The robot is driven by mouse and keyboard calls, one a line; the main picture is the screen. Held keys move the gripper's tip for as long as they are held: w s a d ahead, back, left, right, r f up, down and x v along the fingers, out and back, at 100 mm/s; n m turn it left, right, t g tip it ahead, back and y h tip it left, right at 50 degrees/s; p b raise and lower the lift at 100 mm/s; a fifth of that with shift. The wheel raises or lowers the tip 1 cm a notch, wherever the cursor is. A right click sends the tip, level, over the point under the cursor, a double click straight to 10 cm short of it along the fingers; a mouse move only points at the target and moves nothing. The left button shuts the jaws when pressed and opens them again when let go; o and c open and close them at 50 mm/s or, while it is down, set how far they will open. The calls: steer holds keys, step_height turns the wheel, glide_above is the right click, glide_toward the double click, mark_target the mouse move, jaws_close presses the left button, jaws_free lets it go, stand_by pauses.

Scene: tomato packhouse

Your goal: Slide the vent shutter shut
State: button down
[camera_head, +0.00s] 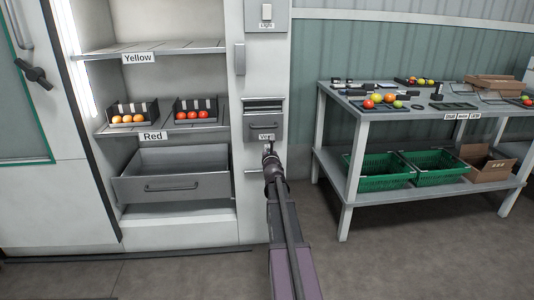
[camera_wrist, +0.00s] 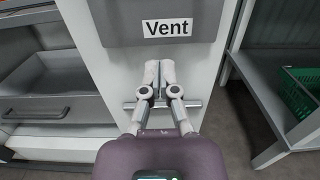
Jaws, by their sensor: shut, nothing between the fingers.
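The vent shutter (camera_head: 262,127) is a grey plate on the white cabinet post, with a dark slatted opening (camera_head: 264,104) showing above it. Its lower part, with the "Vent" label (camera_wrist: 166,28), fills the top of the wrist view. My gripper (camera_head: 268,147) is at the plate's lower edge in the head view. In the wrist view my gripper (camera_wrist: 160,66) has its fingers together, empty, just below the label and pointing at the post. I cannot tell whether the fingertips touch the plate. My arm hides part of the post.
A horizontal metal bar (camera_wrist: 132,104) crosses the post behind the fingers. A grey drawer (camera_head: 172,187) and tomato shelves are to the left. A light switch box (camera_head: 267,14) is above. A work table (camera_head: 345,160) with green crates stands right, across open floor.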

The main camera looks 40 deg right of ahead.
mark_target(266, 121)
steer(key=shift+w+d+r+p, duration=0.45)
steer(key=shift+w+r+p, duration=0.25)
steer(key=shift+w+d+r+p, duration=0.45)
steer(key=shift+w+r+p, duration=0.2)
steer(key=shift+w+r, duration=0.1)
steer(key=shift+w+d+r+p, duration=0.45)
steer(key=shift+w+r+p, duration=0.2)
steer(key=shift+w+p, duration=0.05)
step_height(266, 121, up, 6)
steer(key=p, duration=0.6)
steer(key=shift+r, duration=0.1)
steer(key=shift+w, duration=0.1)
